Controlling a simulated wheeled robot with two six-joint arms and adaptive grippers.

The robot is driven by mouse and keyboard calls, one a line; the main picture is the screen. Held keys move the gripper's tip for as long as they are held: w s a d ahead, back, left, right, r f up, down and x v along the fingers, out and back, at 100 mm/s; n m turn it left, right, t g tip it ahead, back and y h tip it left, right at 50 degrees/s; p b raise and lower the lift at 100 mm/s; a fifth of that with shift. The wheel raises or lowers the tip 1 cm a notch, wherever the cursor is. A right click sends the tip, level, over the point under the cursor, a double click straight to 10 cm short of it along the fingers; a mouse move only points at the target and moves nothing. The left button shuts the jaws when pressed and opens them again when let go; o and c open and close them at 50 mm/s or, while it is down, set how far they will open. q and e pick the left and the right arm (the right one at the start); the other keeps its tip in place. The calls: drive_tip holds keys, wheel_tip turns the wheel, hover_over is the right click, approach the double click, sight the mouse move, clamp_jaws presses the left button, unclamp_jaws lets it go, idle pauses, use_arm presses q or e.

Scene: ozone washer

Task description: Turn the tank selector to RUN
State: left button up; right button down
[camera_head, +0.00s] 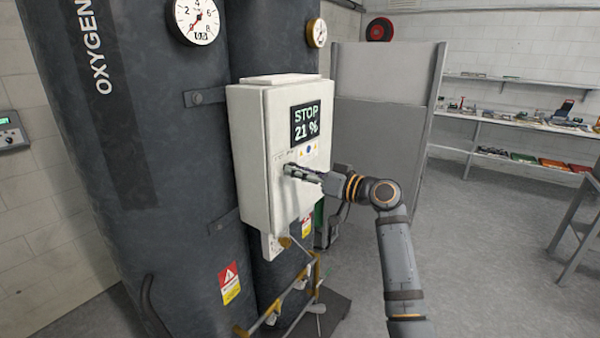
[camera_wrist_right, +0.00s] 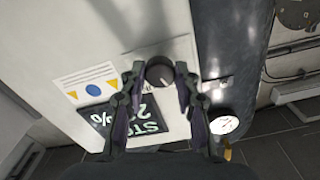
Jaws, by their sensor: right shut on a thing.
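The tank selector is a dark round knob (camera_wrist_right: 160,70) on the front of a white control box (camera_head: 255,150); a pale pointer line shows on its face in the right wrist view. My right gripper (camera_head: 291,171) reaches the box from the right, and its two fingers are shut on the knob, one on each side. In the head view the gripper hides the knob. The labels around the knob are too small to read. The display (camera_head: 307,123) above it reads STOP 21 %. My left gripper is not in view.
The box is mounted on tall dark tanks (camera_head: 120,150) marked OXYGEN, with gauges (camera_head: 196,20) above. Yellow and grey pipes with valves (camera_head: 290,295) stand below the box. A grey partition (camera_head: 385,120) is behind my right arm. Open floor (camera_head: 480,260) lies to the right.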

drive_tip(key=m+p, duration=0.3)
drive_tip(key=m, duration=0.7)
drive_tip(key=shift+r+p, duration=0.1)
drive_tip(key=shift+p, duration=0.3)
drive_tip(key=c, duration=1)
unclamp_jaws()
drive_tip(key=v, duration=1.2)
